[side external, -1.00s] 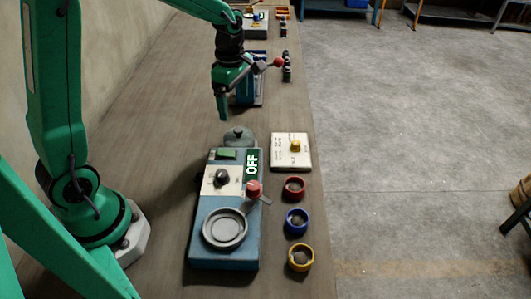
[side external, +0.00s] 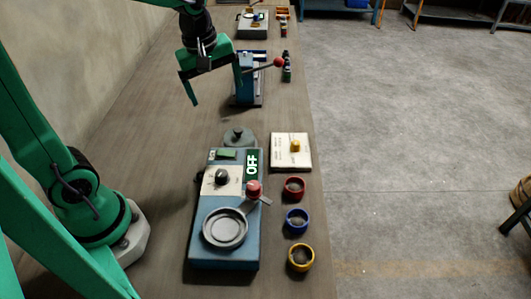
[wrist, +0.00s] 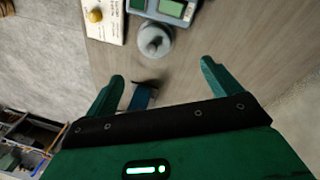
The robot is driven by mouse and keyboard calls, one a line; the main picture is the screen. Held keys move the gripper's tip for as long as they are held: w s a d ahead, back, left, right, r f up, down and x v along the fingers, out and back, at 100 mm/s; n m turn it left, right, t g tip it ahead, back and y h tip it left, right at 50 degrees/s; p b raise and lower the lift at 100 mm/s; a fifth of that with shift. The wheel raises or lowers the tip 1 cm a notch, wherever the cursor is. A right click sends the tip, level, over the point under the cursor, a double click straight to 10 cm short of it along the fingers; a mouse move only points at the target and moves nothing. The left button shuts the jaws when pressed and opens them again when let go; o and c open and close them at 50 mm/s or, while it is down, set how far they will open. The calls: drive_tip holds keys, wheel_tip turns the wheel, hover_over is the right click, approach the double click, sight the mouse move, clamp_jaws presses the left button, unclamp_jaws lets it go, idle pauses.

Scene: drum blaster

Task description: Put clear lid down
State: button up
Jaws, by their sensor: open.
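The clear lid (side external: 238,137) looks like a greyish round dome with a dark knob. It rests on the table just behind the blue drum machine (side external: 230,250), and it also shows in the wrist view (wrist: 153,42). My gripper (side external: 217,94) is open and empty, raised above the table beyond the lid and apart from it. In the wrist view its two fingers (wrist: 162,72) are spread wide with nothing held between them. The machine has an open round cup (side external: 225,228), a black knob and a green OFF display.
A white card box with a yellow knob (side external: 291,150) stands right of the lid. Red (side external: 294,187), blue (side external: 297,220) and yellow (side external: 301,257) rings line the table's right side.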

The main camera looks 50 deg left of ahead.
drive_tip(key=s+d+r+m+t, duration=0.2)
drive_tip(key=s+r+m+t, duration=0.1)
drive_tip(key=s+m, duration=0.9)
drive_tip(key=shift+r+m+t, duration=0.3)
drive_tip(key=shift+r+m, duration=0.3)
drive_tip(key=shift+m, duration=0.5)
